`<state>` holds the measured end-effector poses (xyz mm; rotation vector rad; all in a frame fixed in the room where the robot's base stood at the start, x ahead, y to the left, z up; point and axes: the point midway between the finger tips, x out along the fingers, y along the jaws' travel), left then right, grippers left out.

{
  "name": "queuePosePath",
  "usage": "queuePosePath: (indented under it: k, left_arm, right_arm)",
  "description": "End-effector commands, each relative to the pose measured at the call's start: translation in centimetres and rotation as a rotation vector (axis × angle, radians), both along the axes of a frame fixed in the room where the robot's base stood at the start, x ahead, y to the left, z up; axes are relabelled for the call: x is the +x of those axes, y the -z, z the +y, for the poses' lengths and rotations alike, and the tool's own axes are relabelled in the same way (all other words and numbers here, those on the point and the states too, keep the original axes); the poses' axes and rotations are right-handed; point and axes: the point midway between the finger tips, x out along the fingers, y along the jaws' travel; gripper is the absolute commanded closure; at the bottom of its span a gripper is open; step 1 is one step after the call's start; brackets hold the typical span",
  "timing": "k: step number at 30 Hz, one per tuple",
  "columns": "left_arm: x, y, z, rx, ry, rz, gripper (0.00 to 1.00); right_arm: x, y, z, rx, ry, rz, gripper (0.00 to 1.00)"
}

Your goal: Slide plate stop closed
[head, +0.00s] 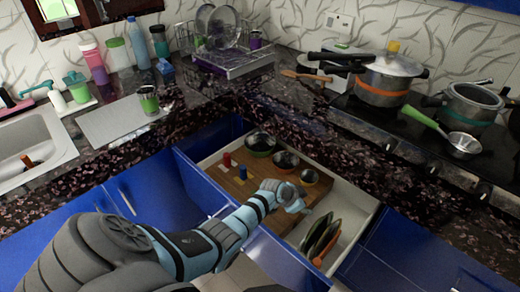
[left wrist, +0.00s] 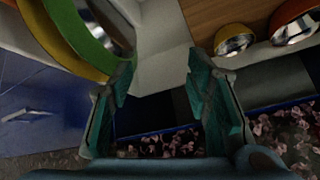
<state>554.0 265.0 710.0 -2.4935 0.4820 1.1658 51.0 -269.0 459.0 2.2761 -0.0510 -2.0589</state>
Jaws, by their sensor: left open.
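An open drawer holds dark green plates (head: 318,236) standing on edge at its right end, with an orange-rimmed piece (head: 328,250) beside them. A green rim (left wrist: 85,35) fills the upper left of the left wrist view. I cannot clearly pick out the plate stop; the arm and gripper hide part of the drawer. My left gripper (head: 293,196) is over the drawer, between the plates and the bowls. In the left wrist view its two teal fingers (left wrist: 163,90) are apart with nothing between them. My right gripper is not in view.
A wooden board (head: 226,182) in the drawer carries a red peg (head: 227,160) and a blue peg (head: 243,173). Bowls (head: 260,143) stand behind. The dark countertop (head: 290,110) edges the drawer's far side. Pots (head: 385,85) stand on the stove at right.

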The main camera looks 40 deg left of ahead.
Motion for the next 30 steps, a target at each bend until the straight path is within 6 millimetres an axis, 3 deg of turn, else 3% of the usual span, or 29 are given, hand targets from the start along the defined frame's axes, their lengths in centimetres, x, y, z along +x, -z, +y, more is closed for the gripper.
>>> queuePosePath:
  k: [9, 18, 24, 30]
  left_arm:
    - [1.1, -1.4, 9.0, -0.087, -0.293, -0.168, 0.56]
    - [0.6, -3.5, 17.4, -0.135, -0.54, -0.319, 0.56]
    - [0.1, -4.3, 20.3, -0.145, -0.62, -0.371, 0.56]
    - [0.0, -4.5, 20.7, -0.147, -0.632, -0.38, 0.56]
  right_arm:
    - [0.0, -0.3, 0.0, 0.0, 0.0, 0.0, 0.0]
    - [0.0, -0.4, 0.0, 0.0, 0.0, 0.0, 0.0]
    - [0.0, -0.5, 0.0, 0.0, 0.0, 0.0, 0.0]
    - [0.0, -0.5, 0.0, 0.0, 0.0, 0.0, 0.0]
